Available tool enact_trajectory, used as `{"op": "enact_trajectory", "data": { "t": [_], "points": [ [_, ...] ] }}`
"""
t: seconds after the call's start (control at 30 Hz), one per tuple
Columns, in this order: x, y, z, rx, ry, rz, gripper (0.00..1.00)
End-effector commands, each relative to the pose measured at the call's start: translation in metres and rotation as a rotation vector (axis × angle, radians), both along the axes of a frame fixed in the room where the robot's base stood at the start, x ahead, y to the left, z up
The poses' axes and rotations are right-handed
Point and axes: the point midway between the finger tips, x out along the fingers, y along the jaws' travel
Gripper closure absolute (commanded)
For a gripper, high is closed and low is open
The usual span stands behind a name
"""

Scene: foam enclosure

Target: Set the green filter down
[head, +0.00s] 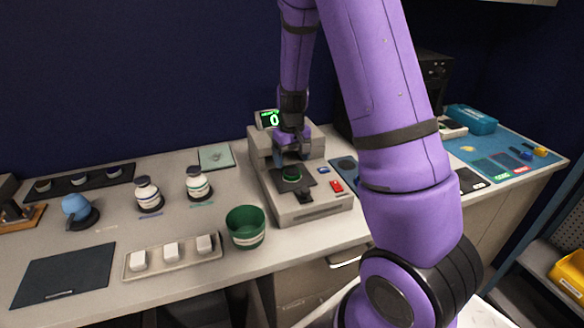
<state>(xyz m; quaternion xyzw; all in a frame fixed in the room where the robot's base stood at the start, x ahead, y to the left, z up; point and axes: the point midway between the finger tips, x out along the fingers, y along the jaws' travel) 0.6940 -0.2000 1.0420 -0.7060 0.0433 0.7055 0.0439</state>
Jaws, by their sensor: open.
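The green filter (291,177) appears as a small green ring with a dark middle, lying on the dark plate of a grey machine (310,213). My gripper (291,157) points down just above the filter, its dark fingers apart. Whether the fingertips touch the filter is too small to tell. The gripper and wrist hide part of the machine behind them, including some of its lit green display (268,119).
A green cup (245,228) stands left of the machine, beside a tray (215,251) of white blocks. Two white bottles (148,194) (198,183) stand farther left. A dark mat (64,275) lies bare at front left. My purple arm covers the counter right of the machine.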

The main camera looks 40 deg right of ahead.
Motion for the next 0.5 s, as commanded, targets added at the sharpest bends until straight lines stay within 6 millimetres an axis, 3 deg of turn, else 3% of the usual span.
{"op": "enact_trajectory", "data": {
  "t": [0.2,0.5],
  "points": [
    [0.000,0.000,0.044,0.000,-0.003,0.001,0.17],
    [-0.001,0.001,0.074,0.001,-0.002,0.000,0.17]
  ]
}}
